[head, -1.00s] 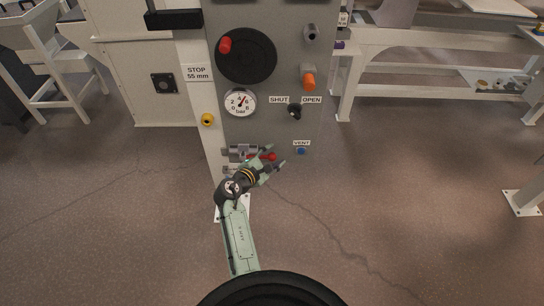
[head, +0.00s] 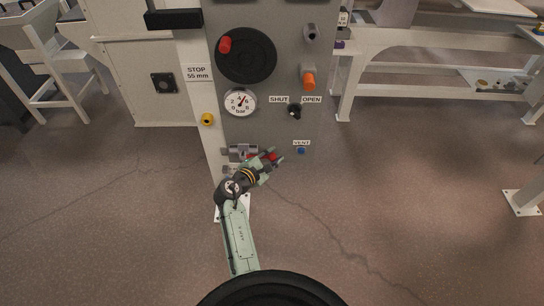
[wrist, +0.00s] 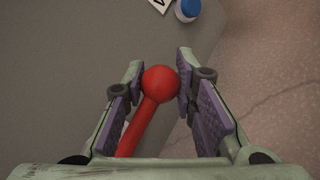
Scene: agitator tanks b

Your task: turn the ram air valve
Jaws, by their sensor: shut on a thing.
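A valve (head: 238,152) with a grey metal body sits low on the grey panel and has a red lever. No label naming it is readable. The red lever (wrist: 142,122) ends in a round ball and lies between the fingers in the wrist view. My gripper (head: 276,156) is at the lever, to the right of the valve body. Its purple-padded fingers are shut on the lever near the ball end. In the head view the fingers hide most of the lever, with only a little red showing.
A blue vent button (head: 301,151) is just right of my fingers and also shows in the wrist view (wrist: 187,9). Above are a black SHUT/OPEN knob (head: 295,110), a pressure gauge (head: 240,103) and a yellow button (head: 207,119).

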